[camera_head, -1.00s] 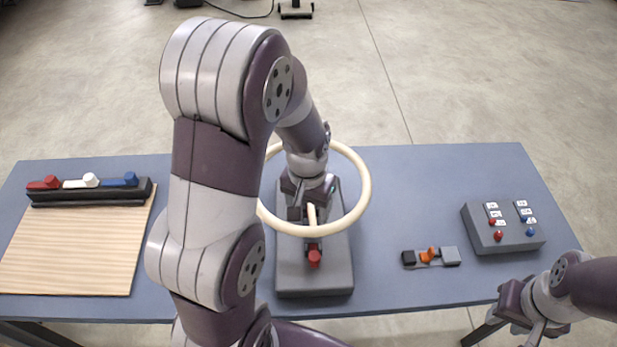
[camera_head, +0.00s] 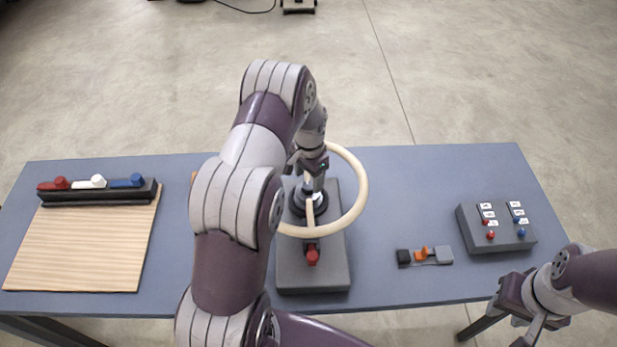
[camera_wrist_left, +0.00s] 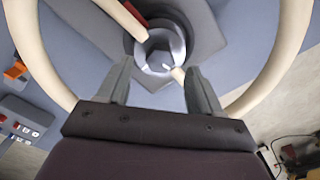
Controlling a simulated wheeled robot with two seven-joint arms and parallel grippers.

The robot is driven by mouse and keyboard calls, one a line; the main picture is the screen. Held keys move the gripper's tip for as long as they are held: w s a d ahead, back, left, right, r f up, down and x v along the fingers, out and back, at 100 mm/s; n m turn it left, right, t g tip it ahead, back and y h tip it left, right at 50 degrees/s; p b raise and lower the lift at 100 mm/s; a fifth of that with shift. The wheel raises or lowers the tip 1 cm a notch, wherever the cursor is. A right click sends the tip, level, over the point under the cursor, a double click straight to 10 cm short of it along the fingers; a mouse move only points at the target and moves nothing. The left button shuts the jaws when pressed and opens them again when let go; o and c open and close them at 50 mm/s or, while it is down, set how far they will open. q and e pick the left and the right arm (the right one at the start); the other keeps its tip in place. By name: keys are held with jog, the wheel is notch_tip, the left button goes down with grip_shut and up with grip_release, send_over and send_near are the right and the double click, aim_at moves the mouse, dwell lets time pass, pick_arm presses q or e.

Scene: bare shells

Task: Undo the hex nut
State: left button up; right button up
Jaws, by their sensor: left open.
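A cream ring wheel (camera_head: 361,190) stands over a grey base block (camera_head: 313,276) in the middle of the table. In the left wrist view, a silver round hub with a dark hexagonal top (camera_wrist_left: 160,48), which looks like the hex nut, sits inside the wheel (camera_wrist_left: 268,75). A cream spoke runs to it. My left gripper (camera_head: 309,188) points down over the hub. Its open fingers (camera_wrist_left: 158,85) show on either side, just short of the hub in that view, with nothing between them. My right gripper (camera_head: 520,308) is at the table's front right; its jaw gap is unclear.
A red knob (camera_head: 312,257) is on the block's front. A wooden board (camera_head: 85,245) and a rack with red, white and blue pieces (camera_head: 97,193) lie left. A small orange switch (camera_head: 425,252) and a grey button box (camera_head: 496,235) are right. Bare table lies between.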

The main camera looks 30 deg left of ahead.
aim_at(308, 186)
pick_arm(q)
notch_tip(308, 186, down, 2)
jog(key=shift+a+f, duration=0.1)
jog(key=shift+f, duration=0.45)
pick_arm(e)
jog(key=shift+s+r, duration=0.1)
jog(key=shift+r, duration=0.4)
pick_arm(q)
jog(key=c, duration=1.1)
jog(key=shift+o, duration=0.2)
